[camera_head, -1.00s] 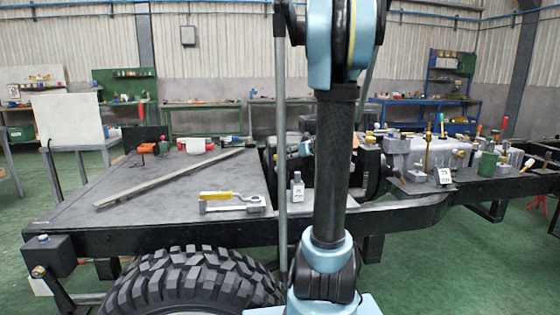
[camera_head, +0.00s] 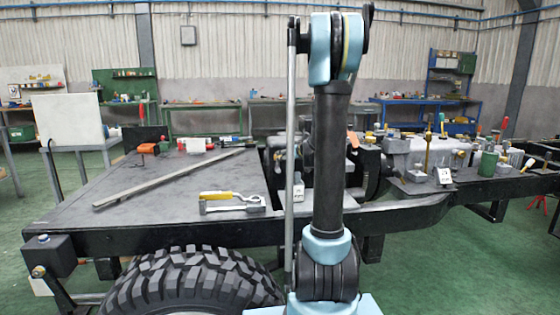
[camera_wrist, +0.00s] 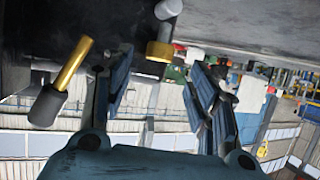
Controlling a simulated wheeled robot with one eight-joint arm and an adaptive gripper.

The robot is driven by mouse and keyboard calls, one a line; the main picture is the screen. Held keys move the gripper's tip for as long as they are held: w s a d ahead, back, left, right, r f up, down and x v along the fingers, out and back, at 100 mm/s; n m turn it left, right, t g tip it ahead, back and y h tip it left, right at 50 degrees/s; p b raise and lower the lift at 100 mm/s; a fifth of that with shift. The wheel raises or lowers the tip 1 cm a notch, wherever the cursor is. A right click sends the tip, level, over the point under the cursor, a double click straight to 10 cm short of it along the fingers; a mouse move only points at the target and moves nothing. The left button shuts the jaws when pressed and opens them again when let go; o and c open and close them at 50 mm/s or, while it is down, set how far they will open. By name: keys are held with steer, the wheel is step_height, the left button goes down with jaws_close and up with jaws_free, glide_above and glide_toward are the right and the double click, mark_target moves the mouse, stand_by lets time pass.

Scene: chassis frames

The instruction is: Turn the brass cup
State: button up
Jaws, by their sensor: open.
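In the wrist view a short brass-coloured cup (camera_wrist: 159,51), with a pale grey cylinder above it in the picture, shows near the top, beyond the gap between my fingers. A longer brass rod with a dark grey end (camera_wrist: 72,64) is left of my left finger. My gripper (camera_wrist: 160,64) is open with nothing between its fingers, and I see no contact with the cup. In the head view my arm stands upright in front of the black chassis frame (camera_head: 410,213); my gripper is not clearly seen there, and I cannot pick out the cup with certainty.
A yellow-handled tool (camera_head: 217,195), a small white bottle (camera_head: 298,188) and a long metal bar (camera_head: 165,180) lie or stand on the grey deck (camera_head: 100,217). A green cup (camera_head: 488,164) and metal parts are on the right. A large tyre (camera_head: 190,282) is in front.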

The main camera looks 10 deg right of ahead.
steer(key=x, duration=0.7)
steer(key=shift+c, duration=0.6)
steer(key=c, duration=0.9)
